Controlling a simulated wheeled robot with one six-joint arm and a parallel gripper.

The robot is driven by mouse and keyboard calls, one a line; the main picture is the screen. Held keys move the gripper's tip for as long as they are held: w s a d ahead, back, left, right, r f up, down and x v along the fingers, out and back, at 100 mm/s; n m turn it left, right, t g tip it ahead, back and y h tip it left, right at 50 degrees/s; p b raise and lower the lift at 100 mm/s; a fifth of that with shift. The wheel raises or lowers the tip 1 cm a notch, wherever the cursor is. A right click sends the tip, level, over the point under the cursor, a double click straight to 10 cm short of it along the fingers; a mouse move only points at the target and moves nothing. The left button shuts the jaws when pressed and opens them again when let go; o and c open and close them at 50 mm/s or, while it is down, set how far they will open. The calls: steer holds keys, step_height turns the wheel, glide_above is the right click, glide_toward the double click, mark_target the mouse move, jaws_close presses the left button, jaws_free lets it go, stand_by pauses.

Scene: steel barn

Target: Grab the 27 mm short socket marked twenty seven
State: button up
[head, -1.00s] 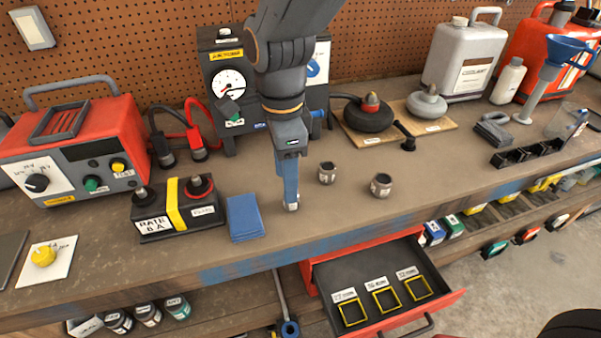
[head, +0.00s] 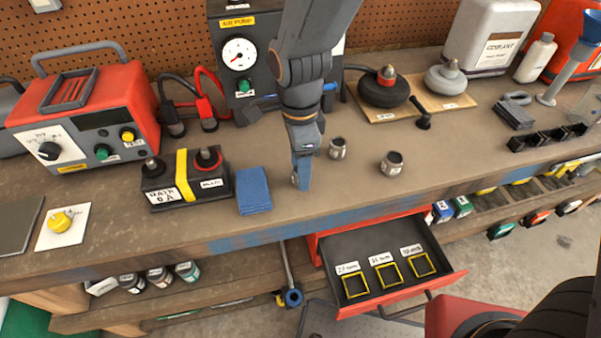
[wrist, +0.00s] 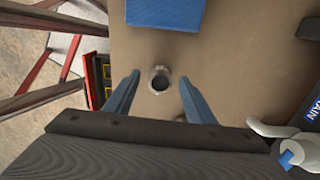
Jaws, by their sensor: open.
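Short metal sockets stand on the bench. One (head: 338,148) is just right of my gripper and another (head: 392,164) is farther right. A third socket (head: 295,181) is mostly hidden behind my finger in the head view. My gripper (head: 302,186) points down at the bench, between the blue cloth and the visible sockets. In the wrist view, my gripper (wrist: 155,88) is open, with a round socket (wrist: 159,79) showing in the gap between its fingers, not clasped. Part of another socket (wrist: 180,118) shows beside the right finger. I cannot read any socket's size marking.
A folded blue cloth (head: 254,191) and a black battery (head: 186,180) lie left of my gripper. An air pump box (head: 236,60) stands behind. An open red drawer (head: 450,284) with yellow-framed slots juts out below the bench front. Bench around the sockets is clear.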

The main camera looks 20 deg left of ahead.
steer(key=c, duration=1.2)
